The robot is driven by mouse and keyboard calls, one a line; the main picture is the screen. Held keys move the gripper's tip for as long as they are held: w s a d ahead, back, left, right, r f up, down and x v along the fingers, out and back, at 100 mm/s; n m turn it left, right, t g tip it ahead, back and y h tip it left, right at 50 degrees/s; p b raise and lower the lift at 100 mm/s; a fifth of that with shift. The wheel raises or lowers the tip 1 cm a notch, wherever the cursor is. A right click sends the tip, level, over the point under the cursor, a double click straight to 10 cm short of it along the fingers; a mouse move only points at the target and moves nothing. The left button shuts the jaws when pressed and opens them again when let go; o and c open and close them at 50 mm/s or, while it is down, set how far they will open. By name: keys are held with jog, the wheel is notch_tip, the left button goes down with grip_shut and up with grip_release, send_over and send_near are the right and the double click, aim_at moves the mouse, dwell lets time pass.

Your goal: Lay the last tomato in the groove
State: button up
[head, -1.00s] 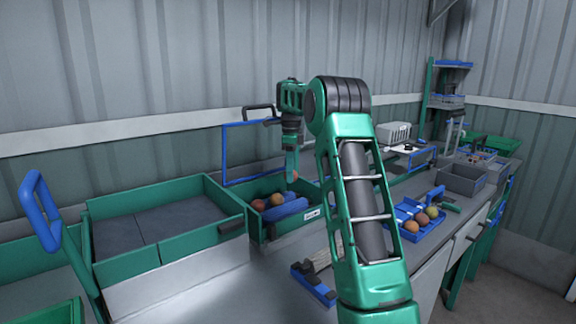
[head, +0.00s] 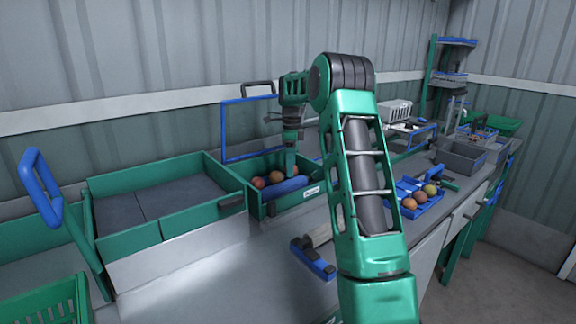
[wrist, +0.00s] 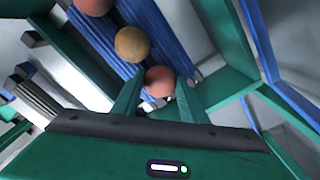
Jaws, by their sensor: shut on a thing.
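My gripper (head: 291,172) reaches down into a green crate (head: 288,204) with a white label. It is shut on a red tomato, which shows between the fingertips in the wrist view (wrist: 159,80). The head view hides this tomato. Two blue ribbed rolls, the near one (head: 287,187) clear in the head view, form a groove. An orange tomato (wrist: 132,44) and a red tomato (wrist: 93,4) lie in the groove, in line with the held one. The held tomato is at the row's end, close to the orange one. I cannot tell whether it touches the rolls.
A wide green-walled bin (head: 160,228) stands left of the crate. A blue tray (head: 424,207) with several tomatoes is to the right. A grey box (head: 462,160) is further right. A blue frame (head: 224,132) rises behind the crate. The crate's walls are close around my gripper.

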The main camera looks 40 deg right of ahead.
jog(key=shift+f, duration=0.25)
dwell(0.7)
jog(key=o, duration=0.8)
jog(key=shift+c, duration=1.3)
jog(key=shift+r, duration=3.5)
